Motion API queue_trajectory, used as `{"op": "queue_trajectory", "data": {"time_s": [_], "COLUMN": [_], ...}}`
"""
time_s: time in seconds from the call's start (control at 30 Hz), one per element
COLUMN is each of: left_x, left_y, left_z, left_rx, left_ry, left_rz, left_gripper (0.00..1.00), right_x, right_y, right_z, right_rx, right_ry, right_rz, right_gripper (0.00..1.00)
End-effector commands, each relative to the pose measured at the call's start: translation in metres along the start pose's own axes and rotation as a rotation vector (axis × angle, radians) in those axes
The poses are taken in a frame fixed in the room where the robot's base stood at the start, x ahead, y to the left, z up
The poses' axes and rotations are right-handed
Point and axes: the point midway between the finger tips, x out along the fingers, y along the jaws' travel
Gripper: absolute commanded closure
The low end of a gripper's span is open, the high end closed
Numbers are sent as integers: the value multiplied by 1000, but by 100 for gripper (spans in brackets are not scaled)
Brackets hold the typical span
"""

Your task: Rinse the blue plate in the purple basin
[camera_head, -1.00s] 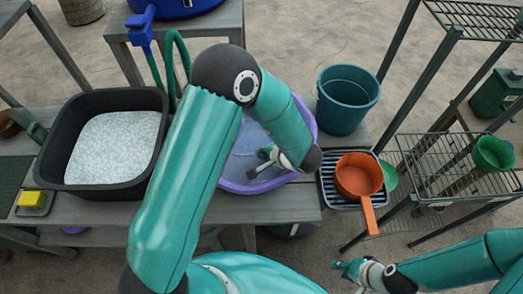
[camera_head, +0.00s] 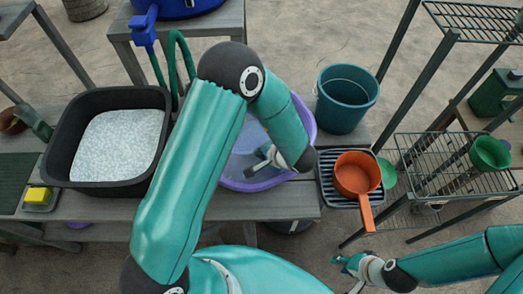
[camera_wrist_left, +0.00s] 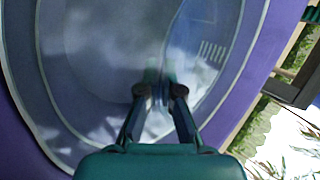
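The purple basin (camera_head: 305,125) stands on the bench, partly behind my left arm. In the left wrist view its rim (camera_wrist_left: 25,135) curves round a bluish, reflecting interior. My left gripper (camera_head: 262,157) points down into the basin. In the wrist view its fingers (camera_wrist_left: 159,78) are close together and their tips are blurred. I cannot make out the blue plate clearly: a bluer patch lies beyond the fingertips, but I cannot tell plate from water or whether the fingers hold it. My right gripper (camera_head: 345,273) looks open and empty, low in front of the bench.
A black tub (camera_head: 68,165) with pale foamy content stands left of the basin. A yellow sponge (camera_head: 39,195) is at the bench's left. To the right are a teal bucket (camera_head: 347,98), an orange pan (camera_head: 357,174) on a ribbed rack, and a wire shelf (camera_head: 440,150) with a green bowl.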

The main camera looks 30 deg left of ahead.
Motion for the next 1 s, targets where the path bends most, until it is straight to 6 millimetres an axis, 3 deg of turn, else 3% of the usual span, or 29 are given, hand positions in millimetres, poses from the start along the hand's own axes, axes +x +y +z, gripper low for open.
{"op": "queue_trajectory", "data": {"time_s": [0.7,1.0], "left_x": [-46,-66], "left_y": [-41,-59], "left_z": [4,5], "left_rx": [-1,-4], "left_ry": [1,3], "left_rz": [-1,-2], "left_gripper": [100,100], "right_x": [-56,-51], "right_y": [-20,-18], "right_z": [0,0], "right_rx": [0,0], "right_ry": [0,0], "right_rz": [0,0], "right_gripper": [65,65]}}
